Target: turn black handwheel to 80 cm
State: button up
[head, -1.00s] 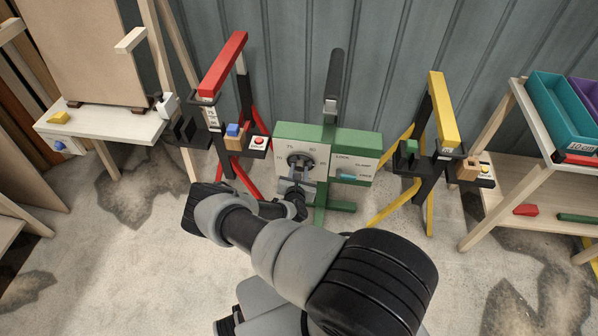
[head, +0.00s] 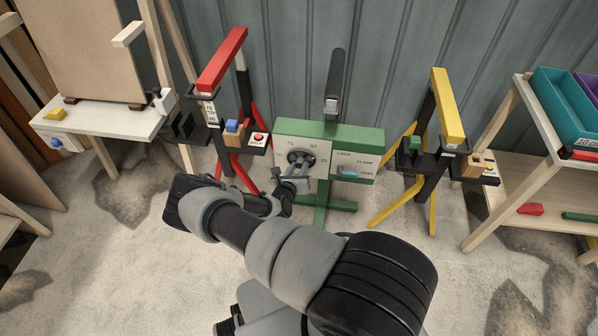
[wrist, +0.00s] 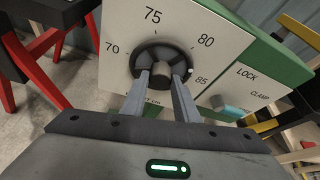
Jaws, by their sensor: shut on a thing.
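The black handwheel (wrist: 160,53) sits on the white dial face of a green box (head: 345,136), with the numbers 70, 75, 80 and 85 around it. It also shows in the head view (head: 300,157). A small white mark (wrist: 191,70) on the wheel's right rim lies beside the 85, below the 80. My gripper (wrist: 162,78) is shut on the handwheel, with its two grey fingers at the lower part of the wheel. In the head view, my gripper (head: 296,170) reaches the dial from below left. The fingers hide part of the wheel.
A LOCK/CLAMP lever with a teal handle (wrist: 230,108) sits right of the dial. A red stand (head: 222,60) is to the left and a yellow stand (head: 446,110) to the right. A wooden table (head: 520,170) stands far right.

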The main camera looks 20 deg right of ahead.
jog(key=n+h+b, duration=0.1)
jog(key=b, duration=0.1)
jog(key=f+n+h+b, duration=0.1)
jog(key=b, duration=0.2)
jog(key=shift+a+n+g, duration=0.15)
jog(key=shift+n+g, duration=0.25)
jog(key=b, duration=0.1)
jog(key=n+b, duration=0.1)
jog(key=shift+r+n+h+b, duration=0.2)
jog(key=shift+n+h+b, duration=0.1)
jog(key=shift+h+b, duration=0.1)
jog(key=shift+r, duration=0.1)
jog(key=o, duration=1.1)
jog(key=shift+c, duration=0.2)
jog(key=shift+w, duration=0.1)
jog(key=shift+r, duration=0.1)
jog(key=p+v, duration=0.4)
jog(key=v, duration=1.3)
jog(key=shift+a, duration=0.25)
